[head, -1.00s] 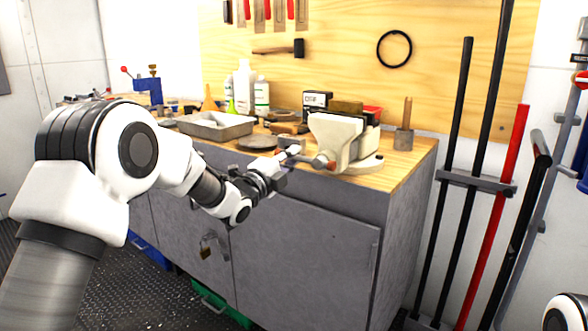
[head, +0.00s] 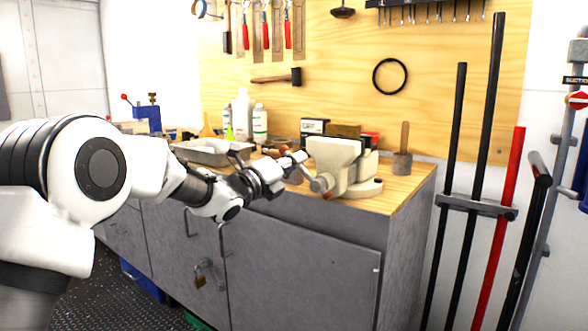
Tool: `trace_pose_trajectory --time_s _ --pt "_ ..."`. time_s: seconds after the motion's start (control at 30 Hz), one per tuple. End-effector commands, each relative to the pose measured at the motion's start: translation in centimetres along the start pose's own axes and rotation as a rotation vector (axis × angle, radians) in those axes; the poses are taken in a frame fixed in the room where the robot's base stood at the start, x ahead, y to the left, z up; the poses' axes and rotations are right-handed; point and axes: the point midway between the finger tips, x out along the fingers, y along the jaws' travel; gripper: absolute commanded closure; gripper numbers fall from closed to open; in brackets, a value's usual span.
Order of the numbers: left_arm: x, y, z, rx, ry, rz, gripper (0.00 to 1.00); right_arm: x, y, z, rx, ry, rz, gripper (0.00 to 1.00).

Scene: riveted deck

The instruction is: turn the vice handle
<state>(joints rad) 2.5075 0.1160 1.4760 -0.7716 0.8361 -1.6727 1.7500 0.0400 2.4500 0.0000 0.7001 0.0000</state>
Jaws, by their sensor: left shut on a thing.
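The cream-white vice (head: 333,160) stands on the front right part of the wooden bench top. Its handle (head: 284,151) sticks out from the front left of the vice, with a reddish end showing above my fingers. My left gripper (head: 288,167) is at the handle, left of the vice body, and shut on it. The fingers and wrist hide part of the handle. My right gripper is out of view.
A metal tray (head: 212,158), white bottles (head: 260,124) and small boxes stand behind my left arm on the bench (head: 408,184). A wooden-handled tool (head: 403,150) stands right of the vice. Tall bars (head: 483,150) stand right of the bench.

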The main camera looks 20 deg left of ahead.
Motion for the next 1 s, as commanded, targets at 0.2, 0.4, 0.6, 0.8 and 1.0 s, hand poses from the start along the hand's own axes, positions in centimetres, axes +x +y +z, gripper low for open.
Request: trace_pose_trajectory --time_s 0.2,0.4,0.6,0.8,1.0 --pt "0.0 0.2 -0.5 0.011 0.011 0.004 1.00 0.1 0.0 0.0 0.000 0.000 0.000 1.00" --pt "0.0 0.2 -0.5 0.010 0.012 0.004 1.00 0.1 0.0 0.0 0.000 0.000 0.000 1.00" --pt "0.0 0.1 -0.3 0.009 0.009 0.003 0.60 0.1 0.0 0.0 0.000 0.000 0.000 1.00" --pt "-0.1 0.1 -0.2 0.007 0.006 0.002 0.60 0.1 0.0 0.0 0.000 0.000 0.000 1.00" --pt "-2.8 0.0 -0.1 0.003 0.004 0.002 0.60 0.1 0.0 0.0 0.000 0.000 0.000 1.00"
